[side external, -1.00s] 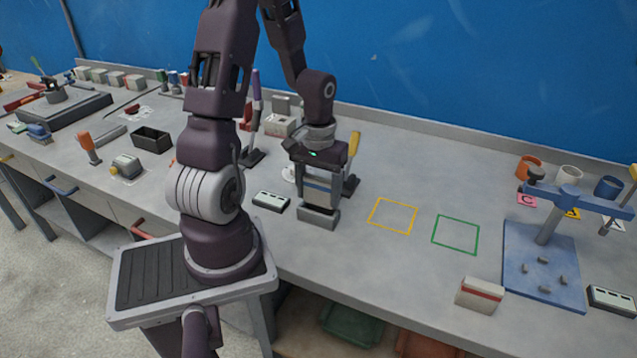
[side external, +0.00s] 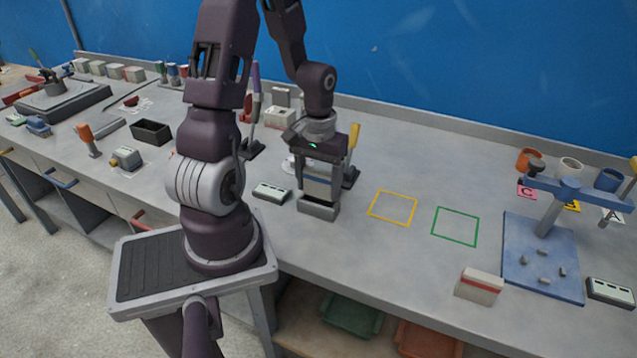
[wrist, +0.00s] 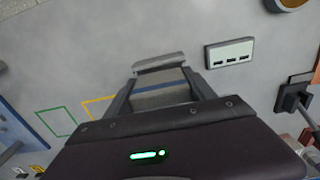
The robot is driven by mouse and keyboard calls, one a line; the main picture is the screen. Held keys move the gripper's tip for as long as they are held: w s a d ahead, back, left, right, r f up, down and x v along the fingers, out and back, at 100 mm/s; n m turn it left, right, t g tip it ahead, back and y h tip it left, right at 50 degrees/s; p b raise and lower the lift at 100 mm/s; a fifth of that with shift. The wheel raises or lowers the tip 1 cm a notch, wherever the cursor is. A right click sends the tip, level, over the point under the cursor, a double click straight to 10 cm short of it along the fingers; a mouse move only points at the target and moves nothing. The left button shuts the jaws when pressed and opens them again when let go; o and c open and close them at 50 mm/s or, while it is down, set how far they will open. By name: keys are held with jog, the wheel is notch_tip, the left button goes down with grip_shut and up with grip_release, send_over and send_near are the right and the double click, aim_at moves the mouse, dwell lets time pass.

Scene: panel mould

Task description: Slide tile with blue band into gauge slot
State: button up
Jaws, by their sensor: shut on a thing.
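My gripper (side external: 320,190) is shut on a pale grey tile (side external: 318,186). The tile is upright between the two fingers, over the grey gauge block (side external: 318,212). The tile's blue band shows in the wrist view (wrist: 160,88) as a thin strip between the fingers. In the wrist view the gauge block (wrist: 158,62) lies just beyond the fingertips. The slot itself is hidden by the tile and fingers. I cannot tell whether the tile's lower edge is inside it.
A yellow outline (side external: 393,207) and a green outline (side external: 455,226) on the bench are empty. A white tile with a red band (side external: 480,285) stands near the front edge. A socket strip (side external: 272,193) lies left of the gauge, and a yellow-handled tool (side external: 353,150) stands close behind my gripper.

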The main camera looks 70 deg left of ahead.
aim_at(319, 171)
jog(key=shift+f, duration=1)
jog(key=o, duration=1.5)
notch_tip(319, 171, up, 7)
jog(key=shift+r, duration=0.1)
jog(key=d+r+m+t+y, duration=0.2)
jog(key=d+r+m, duration=0.2)
jog(key=d+r, duration=0.5)
jog(key=s+d+r+m+t, duration=0.1)
jog(key=s+d+r, duration=0.1)
jog(key=d, duration=0.1)
jog(key=s+d+r+m+t+h, duration=0.1)
jog(key=s+d+r+m, duration=0.1)
jog(key=d, duration=0.1)
jog(key=s+d+r+m+t+h, duration=0.1)
jog(key=s+d+r+m, duration=0.1)
jog(key=s+d+r, duration=0.1)
jog(key=shift+d+t, duration=0.3)
jog(key=shift+d, duration=0.1)
